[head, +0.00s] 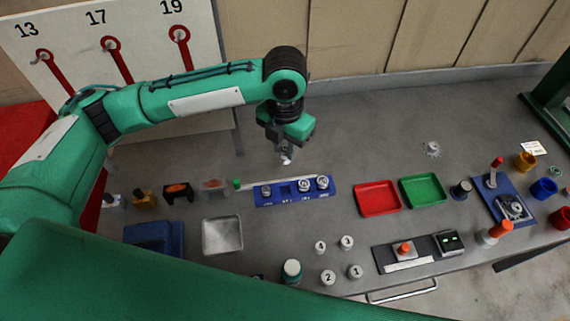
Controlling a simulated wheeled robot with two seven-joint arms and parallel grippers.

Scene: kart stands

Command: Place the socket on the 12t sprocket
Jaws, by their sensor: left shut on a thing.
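My left gripper (286,150) points down above the back of the bench, shut on a small silver socket (286,160). Below it is a blue socket rack (268,200) with several silver sockets standing in it and a gap left of its middle. A small grey toothed sprocket (432,149) lies on the open bench to the right, well apart from the gripper. Its tooth count is too small to read. My right gripper is not in view.
A red tray (377,198) and a green tray (422,190) stand right of the rack. Numbered white cylinders (328,277) stand in front. A blue fixture (505,200) and coloured cups (544,188) are at the right. The bench between rack and sprocket is clear.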

